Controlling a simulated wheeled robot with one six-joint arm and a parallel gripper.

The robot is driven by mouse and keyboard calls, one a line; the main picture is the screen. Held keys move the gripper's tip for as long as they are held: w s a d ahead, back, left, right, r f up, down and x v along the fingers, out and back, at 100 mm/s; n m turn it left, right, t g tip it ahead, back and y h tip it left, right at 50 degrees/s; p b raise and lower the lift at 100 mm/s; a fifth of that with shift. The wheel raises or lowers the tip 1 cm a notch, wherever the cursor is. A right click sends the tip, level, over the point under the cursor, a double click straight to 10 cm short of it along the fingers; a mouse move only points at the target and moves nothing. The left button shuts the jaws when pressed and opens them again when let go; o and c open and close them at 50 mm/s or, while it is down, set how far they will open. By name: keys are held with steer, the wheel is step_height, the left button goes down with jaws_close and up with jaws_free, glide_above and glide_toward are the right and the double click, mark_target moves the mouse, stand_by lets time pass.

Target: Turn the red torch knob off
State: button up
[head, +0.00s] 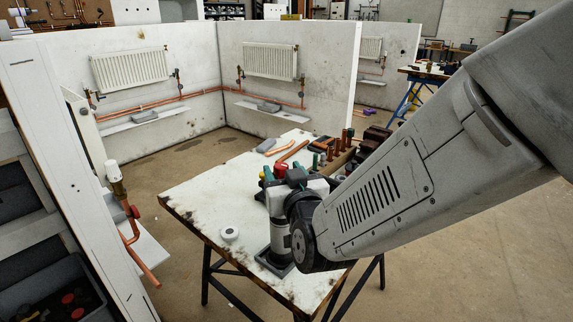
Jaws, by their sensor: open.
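The red torch knob (281,169) shows as a small red shape near the middle of the worktable. It tops a torch whose pale cylinder (283,236) stands upright in a dark square base on the table. My gripper (284,174) is at the knob, seen small and partly covered by my own wrist. It is open, with greenish tips near the red knob. I cannot tell whether it touches the knob.
The white worktable (206,195) is bare at its left, apart from a white roll (229,233). Copper pipe pieces (293,151) and wooden-handled tools (338,144) lie behind the torch. White partition walls with radiators (270,62) stand beyond. A pipe fitting (130,215) juts out at left.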

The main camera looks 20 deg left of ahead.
steer(key=shift+x, duration=1.4)
steer(key=shift+d, duration=0.1)
steer(key=c, duration=0.9)
steer(key=shift+c, duration=0.2)
steer(key=shift+m+t+h, duration=0.7)
steer(key=shift+m+h, duration=0.2)
steer(key=shift+h, duration=0.3)
